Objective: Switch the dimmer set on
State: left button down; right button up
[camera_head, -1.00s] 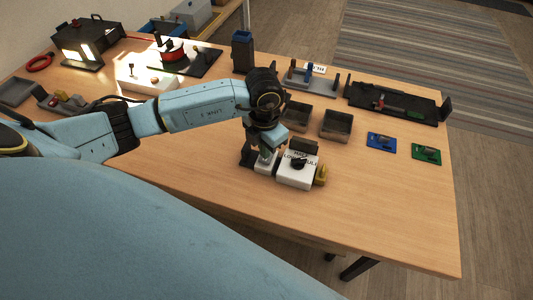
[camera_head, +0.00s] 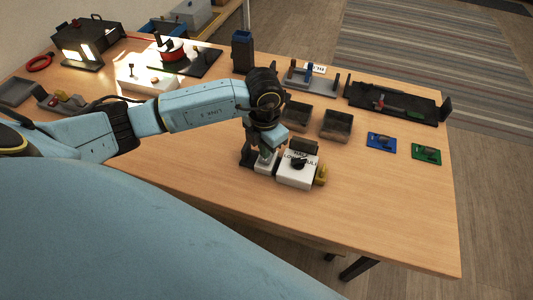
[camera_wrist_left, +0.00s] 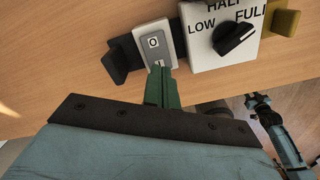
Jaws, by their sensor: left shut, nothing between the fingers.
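The dimmer set stands near the front middle of the table. Its white dimmer box (camera_head: 296,170) carries a black knob (camera_wrist_left: 235,36), whose white line points toward FULL. Left of the box is a small grey-white rocker switch (camera_wrist_left: 154,43) with an "O" mark on its upper part. My left gripper (camera_wrist_left: 160,69) is shut and empty, with its green fingertips at the lower end of the switch. In the head view, my left gripper (camera_head: 265,151) hides part of the switch. I cannot tell whether the tips touch it.
A black bracket (camera_wrist_left: 123,60) is left of the switch and a yellow block (camera_wrist_left: 284,21) right of the box. Two dark trays (camera_head: 336,125) sit behind. Blue (camera_head: 381,143) and green (camera_head: 426,154) boards lie to the right. The front right tabletop is clear.

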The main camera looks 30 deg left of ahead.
pick_arm(q)
jog(key=shift+f+b, duration=0.75)
jog(key=shift+f, duration=0.2)
dwell(0.9)
jog(key=shift+r+p, duration=2.7)
jog(key=shift+r, duration=0.85)
